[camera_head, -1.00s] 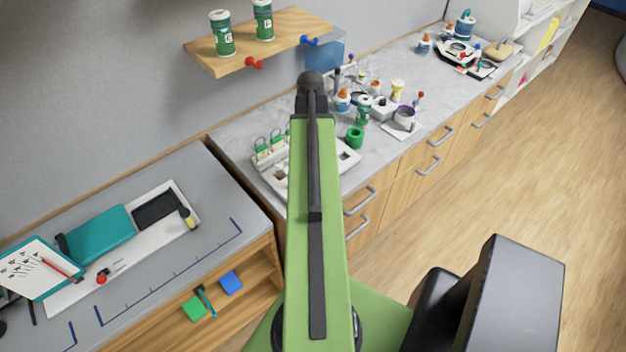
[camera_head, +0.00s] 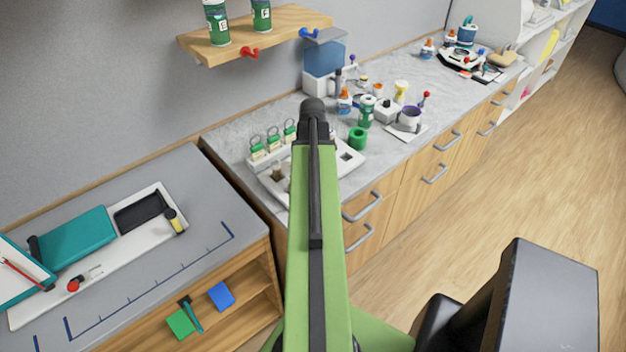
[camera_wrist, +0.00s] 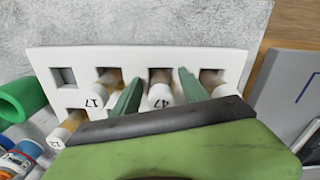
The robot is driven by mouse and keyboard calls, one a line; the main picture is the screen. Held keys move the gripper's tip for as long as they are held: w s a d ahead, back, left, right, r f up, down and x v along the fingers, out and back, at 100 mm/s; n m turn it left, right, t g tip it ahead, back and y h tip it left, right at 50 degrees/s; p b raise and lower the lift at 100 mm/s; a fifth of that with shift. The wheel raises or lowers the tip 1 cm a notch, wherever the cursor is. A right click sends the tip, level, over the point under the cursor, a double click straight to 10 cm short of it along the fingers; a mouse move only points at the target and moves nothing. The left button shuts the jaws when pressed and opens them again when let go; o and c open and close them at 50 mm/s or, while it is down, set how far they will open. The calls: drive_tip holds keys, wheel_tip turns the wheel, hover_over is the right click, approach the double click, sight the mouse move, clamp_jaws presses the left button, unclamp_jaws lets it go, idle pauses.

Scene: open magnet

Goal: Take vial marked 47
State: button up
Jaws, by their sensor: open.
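The vial marked 47 (camera_wrist: 161,96) stands in a slot of the white rack (camera_wrist: 137,58), its white numbered cap toward my wrist camera. My gripper (camera_wrist: 158,80) is open, with one green finger on each side of this vial. I cannot tell whether either finger touches it. A vial marked 17 (camera_wrist: 97,96) is just left of the left finger, and a vial marked 22 (camera_wrist: 56,139) is lower left. Another vial (camera_wrist: 222,90) is right of the right finger, its mark not readable. In the head view my arm hides part of the rack (camera_head: 350,160).
A green ring-shaped object (camera_wrist: 20,97) lies left of the rack, with bottles below it. In the head view, a shelf (camera_head: 285,27) with green-labelled jars hangs above the counter.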

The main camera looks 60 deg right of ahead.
drive_tip(key=shift+r, duration=0.1)
clamp_jaws()
idle(0.3)
